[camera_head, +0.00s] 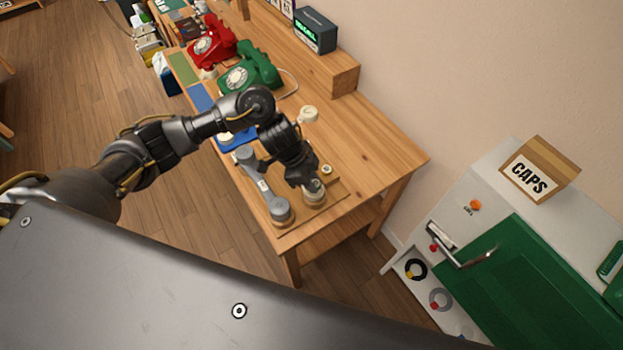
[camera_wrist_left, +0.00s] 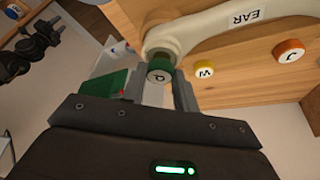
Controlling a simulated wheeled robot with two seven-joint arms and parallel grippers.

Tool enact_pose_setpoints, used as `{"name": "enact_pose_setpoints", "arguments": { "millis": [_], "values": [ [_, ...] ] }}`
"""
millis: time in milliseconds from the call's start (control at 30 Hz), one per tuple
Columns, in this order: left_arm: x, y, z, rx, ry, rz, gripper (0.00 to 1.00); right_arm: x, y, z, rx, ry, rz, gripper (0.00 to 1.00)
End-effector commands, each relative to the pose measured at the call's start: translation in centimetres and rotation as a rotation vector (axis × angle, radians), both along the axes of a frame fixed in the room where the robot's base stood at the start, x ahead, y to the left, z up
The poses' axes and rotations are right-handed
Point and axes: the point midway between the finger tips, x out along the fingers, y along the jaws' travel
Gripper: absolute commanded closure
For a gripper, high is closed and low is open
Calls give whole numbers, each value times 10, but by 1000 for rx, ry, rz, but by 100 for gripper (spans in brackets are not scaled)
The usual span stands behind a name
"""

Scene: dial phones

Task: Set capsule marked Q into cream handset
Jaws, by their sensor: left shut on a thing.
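My left gripper (camera_head: 306,184) points down over the wooden board at the near end of the table. In the left wrist view its fingers (camera_wrist_left: 159,92) are shut on the capsule marked Q (camera_wrist_left: 159,76), a round piece with a pale lettered face and a dark green rim. The cream handset (camera_wrist_left: 205,35) has a label reading EAR. The capsule is right at the handset's round end; I cannot tell whether it is seated or only touching. My right gripper is not in view.
Capsules marked M or W (camera_wrist_left: 203,69) and J (camera_wrist_left: 290,52) sit near the cream handset. Green (camera_head: 249,74) and red (camera_head: 211,43) phones stand farther back. The table's right part is clear.

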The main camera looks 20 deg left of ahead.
Motion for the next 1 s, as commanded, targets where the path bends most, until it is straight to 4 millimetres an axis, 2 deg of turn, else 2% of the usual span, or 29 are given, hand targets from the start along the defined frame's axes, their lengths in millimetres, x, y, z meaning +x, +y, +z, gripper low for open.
{"name": "enact_pose_setpoints", "arguments": {
  "millis": [1000],
  "values": [
    [0, 1, 0, 0, -1, 1, 89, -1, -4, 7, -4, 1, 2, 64]
  ]
}}
